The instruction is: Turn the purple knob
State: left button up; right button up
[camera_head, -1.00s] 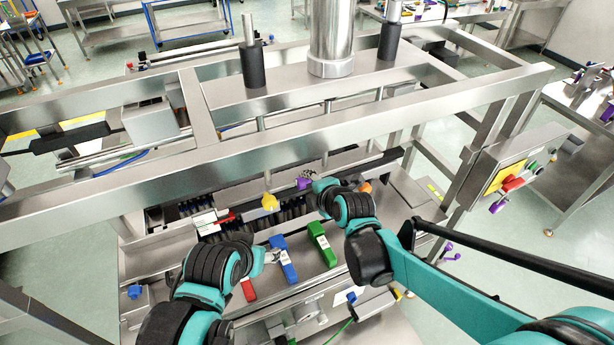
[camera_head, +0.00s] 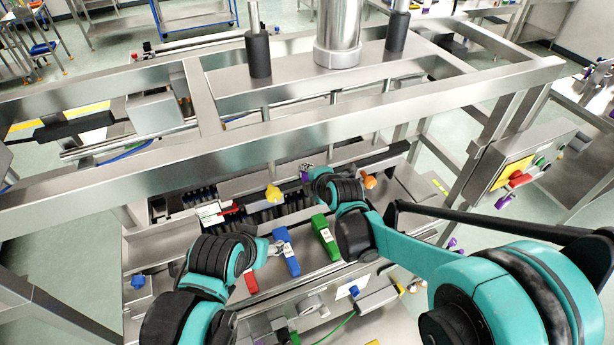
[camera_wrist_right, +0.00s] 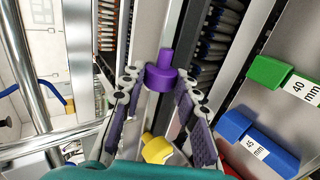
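The purple knob (camera_wrist_right: 161,72) shows in the right wrist view between the fingertips of my right gripper (camera_wrist_right: 160,78). The fingers are open, with a gap visible on each side of the knob; whether either one touches it is unclear. In the head view my right gripper (camera_head: 306,168) is at the knob (camera_head: 304,177), which is mostly hidden by the gripper and wrist. My left gripper (camera_head: 274,247) is low beside the blue block; it is small and partly hidden by its wrist, so its opening cannot be made out.
A yellow knob (camera_head: 273,192) is left of the purple one, and an orange knob (camera_head: 369,181) is to the right. Red, blue (camera_head: 286,252) and green (camera_head: 326,238) blocks lie in front. A steel frame beam (camera_head: 300,140) crosses above the knobs.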

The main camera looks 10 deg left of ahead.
pick_arm(q)
jog(key=shift+f, duration=0.1)
pick_arm(e)
jog(key=shift+d, duration=0.1)
jog(key=y, duration=0.1)
jog(key=m+g+y+b, duration=0.1)
jog(key=r+m+y+b, duration=0.1)
jog(key=shift+w+d+g, duration=0.3)
jog(key=shift+d, duration=0.05)
pick_arm(q)
notch_tip(320, 180, down, 14)
jog(key=b, duration=1.2)
pick_arm(e)
jog(key=d+m+y, duration=0.1)
jog(key=m+y, duration=0.2)
jog(key=w+d+m+y, duration=0.1)
jog(key=m+y, duration=0.2)
jog(key=w+d+m+g+y, duration=0.1)
jog(key=m+y, duration=0.2)
jog(key=m, duration=0.1)
jog(key=shift+w+d+r, duration=0.1)
jog(key=shift+d+r, duration=0.1)
jog(key=shift+r, duration=0.15)
pick_arm(q)
jog(key=shift+f, duration=0.15)
pick_arm(e)
jog(key=o, duration=1.2)
jog(key=shift+c, duration=0.2)
